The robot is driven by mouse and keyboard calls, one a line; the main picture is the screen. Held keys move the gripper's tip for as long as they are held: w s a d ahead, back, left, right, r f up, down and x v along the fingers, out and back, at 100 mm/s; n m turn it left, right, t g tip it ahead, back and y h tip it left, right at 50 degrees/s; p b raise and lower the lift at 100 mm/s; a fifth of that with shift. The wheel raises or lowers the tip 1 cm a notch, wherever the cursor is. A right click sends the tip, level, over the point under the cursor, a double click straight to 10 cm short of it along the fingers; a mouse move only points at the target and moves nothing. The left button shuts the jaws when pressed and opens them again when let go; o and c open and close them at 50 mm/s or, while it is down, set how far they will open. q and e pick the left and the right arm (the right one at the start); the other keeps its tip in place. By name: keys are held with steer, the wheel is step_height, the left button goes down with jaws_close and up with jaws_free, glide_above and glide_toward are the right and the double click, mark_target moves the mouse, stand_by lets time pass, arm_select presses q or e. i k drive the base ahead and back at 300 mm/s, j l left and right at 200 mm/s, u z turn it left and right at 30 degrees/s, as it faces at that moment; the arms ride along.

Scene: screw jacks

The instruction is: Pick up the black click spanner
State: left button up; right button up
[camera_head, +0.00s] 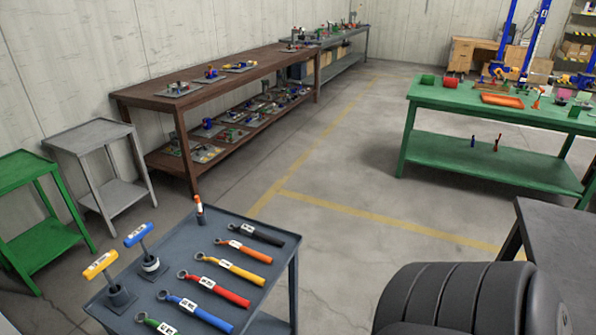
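The black click spanner (265,236) lies on the dark grey trolley top (200,238), farthest back in a row of spanners. Its ring end points left, its handle points right, and a white label is near the ring. The orange spanner (243,251) lies just in front of it, apart from it. Yellow (232,270), red (213,288), blue (195,311) and green (155,323) spanners follow toward the front. The green one is cut off by the bottom edge. Neither of my grippers is in view.
Yellow (100,264) and blue (138,235) T-handled tools stand at the trolley's left. A small orange-topped item (199,207) stands at its back corner. A dark ribbed rounded shape (455,298) fills the lower right, beside a dark table (560,240). Open floor lies beyond the trolley.

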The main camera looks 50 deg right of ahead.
mark_target(247, 230)
steer(key=z, duration=1.3)
steer(key=i+l+u, duration=0.1)
steer(key=l, duration=0.35)
steer(key=i+l, duration=0.1)
steer(key=l, duration=0.3)
steer(key=i+l+u, duration=0.15)
steer(key=l, duration=0.3)
steer(key=k, duration=0.05)
